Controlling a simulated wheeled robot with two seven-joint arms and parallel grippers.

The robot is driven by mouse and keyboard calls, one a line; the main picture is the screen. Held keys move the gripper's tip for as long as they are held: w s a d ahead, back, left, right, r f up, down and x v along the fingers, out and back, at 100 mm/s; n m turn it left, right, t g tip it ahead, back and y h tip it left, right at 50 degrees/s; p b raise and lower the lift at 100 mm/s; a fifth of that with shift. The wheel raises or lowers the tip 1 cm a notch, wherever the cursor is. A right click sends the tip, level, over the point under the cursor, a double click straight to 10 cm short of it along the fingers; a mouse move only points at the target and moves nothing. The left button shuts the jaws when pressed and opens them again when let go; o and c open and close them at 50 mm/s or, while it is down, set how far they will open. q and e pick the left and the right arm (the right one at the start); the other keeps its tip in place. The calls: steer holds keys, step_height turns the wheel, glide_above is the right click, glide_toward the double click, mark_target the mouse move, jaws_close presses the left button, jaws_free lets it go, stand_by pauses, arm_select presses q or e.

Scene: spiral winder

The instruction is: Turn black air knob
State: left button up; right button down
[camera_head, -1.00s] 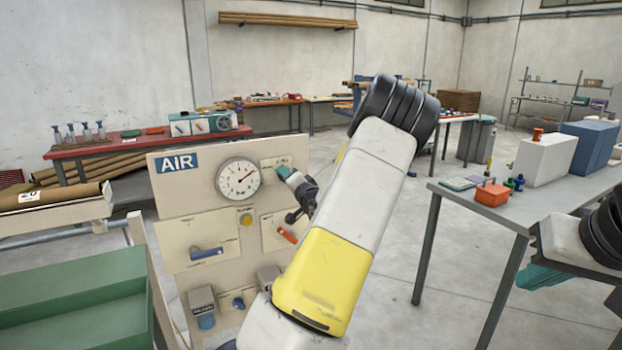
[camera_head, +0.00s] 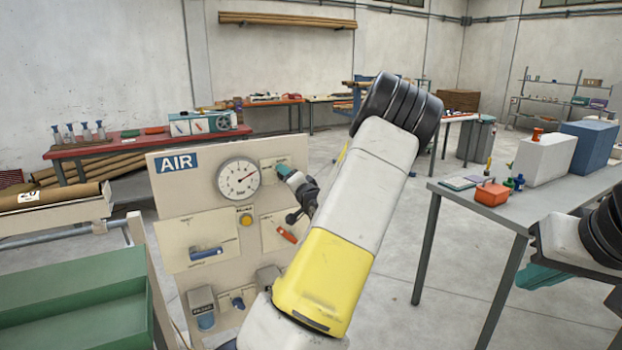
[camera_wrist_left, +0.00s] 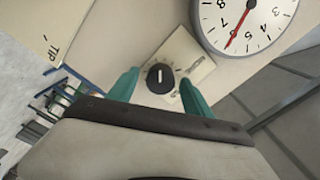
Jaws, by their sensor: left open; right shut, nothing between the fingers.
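The black air knob (camera_wrist_left: 160,78) has a white mark and sits on a cream plate (camera_wrist_left: 183,57) in the left wrist view. My left gripper (camera_wrist_left: 158,88) is open, with one teal finger on each side of the knob and visible gaps between. Whether the fingertips reach around it in depth is unclear. In the head view my left gripper (camera_head: 285,172) is at the upper right of the AIR panel (camera_head: 205,220) and hides the knob. My right gripper (camera_head: 540,277) is shut and empty, low at the right beside the grey table.
A round gauge (camera_head: 238,180) with a red needle is just left of the left gripper. A blue lever (camera_head: 206,253), a yellow button (camera_head: 246,220) and a red handle (camera_head: 287,235) are lower on the panel. A green bin (camera_head: 75,300) stands at left, a grey table (camera_head: 500,215) at right.

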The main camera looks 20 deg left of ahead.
arm_select(q)
steer(key=v, duration=0.7)
steer(key=shift+s+d, duration=0.1)
